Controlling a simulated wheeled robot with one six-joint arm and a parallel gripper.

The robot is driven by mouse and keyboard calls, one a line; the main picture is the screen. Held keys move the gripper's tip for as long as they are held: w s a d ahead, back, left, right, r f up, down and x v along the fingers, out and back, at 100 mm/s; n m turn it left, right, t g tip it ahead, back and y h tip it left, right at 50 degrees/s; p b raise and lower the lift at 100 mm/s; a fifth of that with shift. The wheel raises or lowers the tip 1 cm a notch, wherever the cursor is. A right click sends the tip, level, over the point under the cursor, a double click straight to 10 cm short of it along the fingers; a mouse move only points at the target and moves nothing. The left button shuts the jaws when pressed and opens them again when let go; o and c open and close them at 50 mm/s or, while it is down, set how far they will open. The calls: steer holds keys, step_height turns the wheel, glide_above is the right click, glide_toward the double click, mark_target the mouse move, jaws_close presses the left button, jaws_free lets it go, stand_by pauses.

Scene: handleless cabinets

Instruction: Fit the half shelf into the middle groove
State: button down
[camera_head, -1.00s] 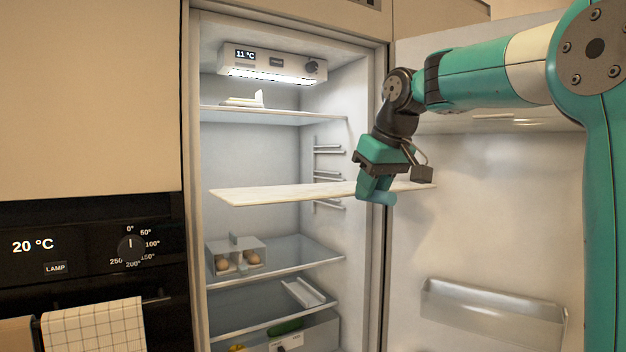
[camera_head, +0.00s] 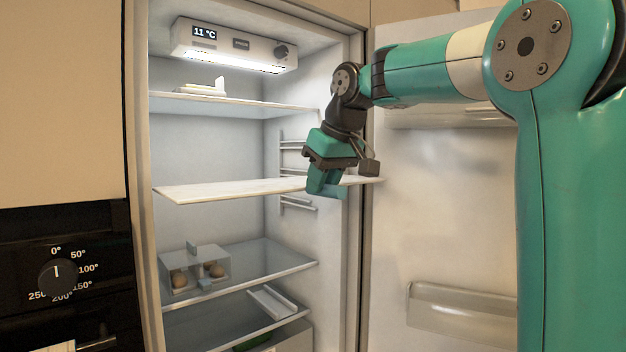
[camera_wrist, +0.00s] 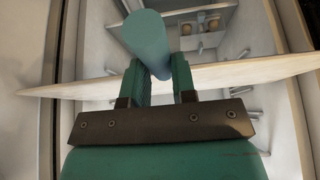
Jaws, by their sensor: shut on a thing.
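The half shelf (camera_head: 225,190) is a thin pale board, held roughly level in front of the open fridge at about mid height. It also shows across the wrist view (camera_wrist: 240,76). My gripper (camera_head: 325,185) is shut on the board's edge towards its right end, which sticks out past the gripper. Groove rails (camera_head: 296,174) show on the fridge's right inner wall, above and below the board's level. The left wall's grooves cannot be made out, and whether the board touches any rail cannot be told.
A glass shelf (camera_head: 235,106) with a butter dish (camera_head: 202,88) is above the board. An egg box (camera_head: 195,268) stands on a lower shelf (camera_head: 270,262). The open door (camera_head: 440,220) with its bin (camera_head: 460,312) is at the right. An oven (camera_head: 60,270) is at the left.

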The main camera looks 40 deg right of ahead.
mark_target(294, 186)
steer(key=shift+w+a, duration=0.1)
steer(key=shift+w, duration=0.05)
steer(key=shift+s, duration=0.2)
steer(key=shift+w+a, duration=0.15)
steer(key=shift+w, duration=0.15)
steer(key=shift+w+f+p, duration=0.2)
steer(key=shift+w+p, duration=0.2)
steer(key=shift+w, duration=1.5)
steer(key=shift+w+f, duration=0.1)
steer(key=shift+w, duration=0.1)
